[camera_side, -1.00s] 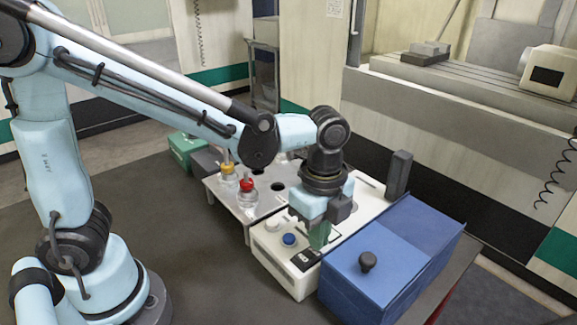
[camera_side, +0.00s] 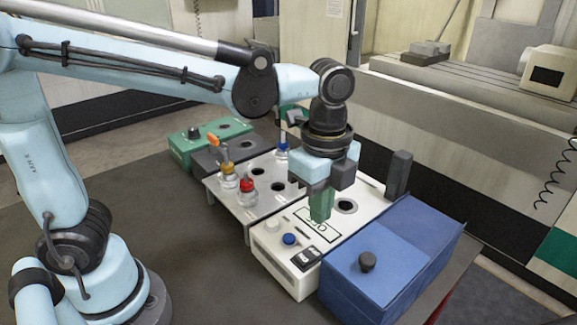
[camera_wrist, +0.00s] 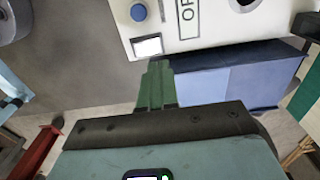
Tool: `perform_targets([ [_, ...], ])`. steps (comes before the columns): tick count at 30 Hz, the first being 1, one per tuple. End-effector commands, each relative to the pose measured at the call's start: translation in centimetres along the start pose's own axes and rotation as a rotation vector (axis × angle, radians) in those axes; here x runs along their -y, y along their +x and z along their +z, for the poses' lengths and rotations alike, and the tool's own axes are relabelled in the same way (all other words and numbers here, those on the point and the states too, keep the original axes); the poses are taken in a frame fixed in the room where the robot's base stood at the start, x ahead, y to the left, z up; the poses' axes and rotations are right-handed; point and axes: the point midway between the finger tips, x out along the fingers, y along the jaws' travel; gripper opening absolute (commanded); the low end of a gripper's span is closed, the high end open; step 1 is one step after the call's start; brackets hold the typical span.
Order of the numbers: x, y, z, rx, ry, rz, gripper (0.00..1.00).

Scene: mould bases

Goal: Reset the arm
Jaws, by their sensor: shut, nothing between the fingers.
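My gripper (camera_side: 319,205) hangs above the white box with knobs (camera_side: 265,243), its green fingers pointing down over the black-outlined label. In the wrist view my gripper (camera_wrist: 157,72) shows its green fingers together with nothing between them. The white box (camera_wrist: 215,20) also shows there, with its blue button (camera_wrist: 139,12) and part of a round hole. In the side view the blue button (camera_side: 289,239) and a dark switch (camera_side: 306,258) sit at the near end of the box, and a dark round hole (camera_side: 346,207) lies beside the fingers.
A blue box with a black knob (camera_side: 367,262) stands right of the white box. A metal rack (camera_side: 222,196) left of it holds several small bottles. A dark upright block (camera_side: 398,175) stands at the back right. A green box (camera_side: 184,147) is farther back. The dark table front (camera_side: 200,270) is clear.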

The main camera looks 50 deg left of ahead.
Motion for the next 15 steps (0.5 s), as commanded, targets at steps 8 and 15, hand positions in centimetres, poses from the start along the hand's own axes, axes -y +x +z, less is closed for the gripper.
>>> perform_targets([
  [8, 0.0, 0.0, 0.3, -0.004, -0.026, -0.009, 0.0],
  [15, -0.5, -0.2, 4.4, -0.082, -0.43, -0.149, 0.0],
])
